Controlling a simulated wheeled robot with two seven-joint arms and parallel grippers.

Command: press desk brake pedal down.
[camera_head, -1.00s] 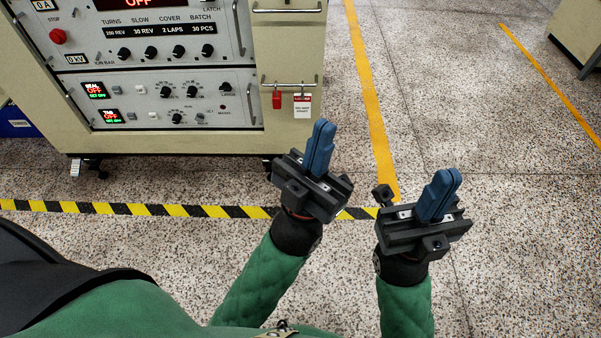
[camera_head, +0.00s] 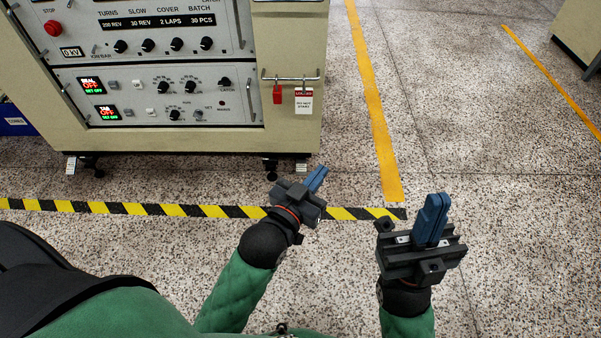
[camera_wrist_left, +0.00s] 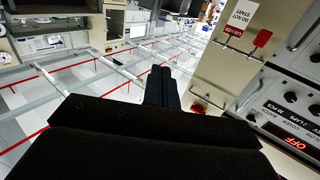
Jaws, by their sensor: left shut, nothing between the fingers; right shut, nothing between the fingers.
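I cannot make out a brake pedal in either view. My left gripper (camera_head: 317,178) is shut and empty. It is over the floor in front of the cabinet's lower right corner, its blue fingers pointing up and right. In the left wrist view its dark fingers (camera_wrist_left: 161,87) are together, with the cabinet to their right. My right gripper (camera_head: 434,213) is shut and empty over the open floor to the right, fingers pointing up.
The beige control cabinet (camera_head: 205,143) stands on feet at the upper left, with a red lock (camera_head: 278,95) and a white tag (camera_head: 304,102) on its rail. Black-yellow tape (camera_head: 160,210) crosses the floor before it.

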